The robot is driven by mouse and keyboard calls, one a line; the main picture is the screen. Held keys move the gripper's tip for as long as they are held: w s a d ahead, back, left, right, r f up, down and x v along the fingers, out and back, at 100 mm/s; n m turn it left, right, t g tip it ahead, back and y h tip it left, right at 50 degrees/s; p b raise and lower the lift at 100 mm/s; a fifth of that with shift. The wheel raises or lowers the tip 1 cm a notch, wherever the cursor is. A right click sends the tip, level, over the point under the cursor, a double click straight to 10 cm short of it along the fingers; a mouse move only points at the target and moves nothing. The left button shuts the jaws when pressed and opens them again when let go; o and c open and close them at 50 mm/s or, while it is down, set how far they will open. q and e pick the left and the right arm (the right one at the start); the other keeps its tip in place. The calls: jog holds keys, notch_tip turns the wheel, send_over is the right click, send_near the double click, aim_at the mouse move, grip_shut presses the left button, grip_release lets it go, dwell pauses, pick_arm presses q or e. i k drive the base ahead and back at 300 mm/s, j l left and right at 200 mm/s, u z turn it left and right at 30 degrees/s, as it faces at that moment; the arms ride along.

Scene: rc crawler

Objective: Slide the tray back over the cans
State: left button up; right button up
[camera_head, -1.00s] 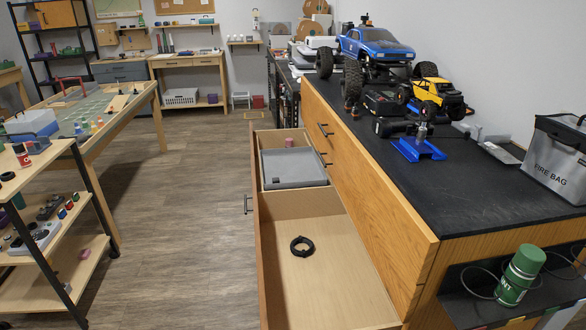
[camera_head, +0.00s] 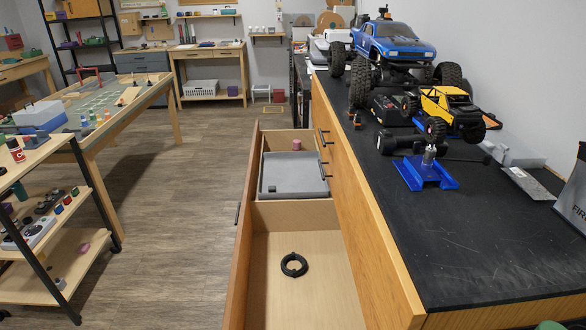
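A grey tray (camera_head: 292,174) sits in the open drawer (camera_head: 238,240), in its middle part, beyond a wooden divider. A small dark item (camera_head: 293,188) lies near the tray's front edge or just at it; I cannot tell what it is. Behind the tray, at the drawer's far end, a pinkish-purple can-like cylinder (camera_head: 297,144) stands uncovered. Any other cans there are hidden or too small to tell. Neither of my grippers shows in the head view.
A black ring (camera_head: 293,265) lies in the drawer's near compartment, which is otherwise bare. The black-topped bench (camera_head: 470,245) on the right carries a blue truck (camera_head: 393,45), a yellow crawler (camera_head: 450,110) and a blue stand (camera_head: 425,172). A shelf cart (camera_head: 75,175) stands left, with clear floor between.

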aim_at(288, 175)
jog(key=k+u, duration=0.1)
jog(key=k, duration=0.4)
jog(key=u, duration=1.6)
jog(key=i+j+u, duration=0.25)
jog(key=i, duration=0.4)
jog(key=i+u, duration=0.25)
jog(key=i, duration=0.4)
jog(key=i+l+z, duration=0.1)
jog(key=i+z, duration=0.6)
jog(key=z, duration=0.2)
jog(key=i+j+z, duration=0.15)
jog(key=i+z, duration=0.25)
jog(key=i+l+z, duration=0.1)
jog(key=i+z, duration=0.35)
jog(key=i, duration=1)
jog(key=i+j+z, duration=0.1)
jog(key=i+z, duration=0.25)
jog(key=i+j+z, duration=0.3)
jog(key=i, duration=0.15)
jog(key=z, duration=1.8)
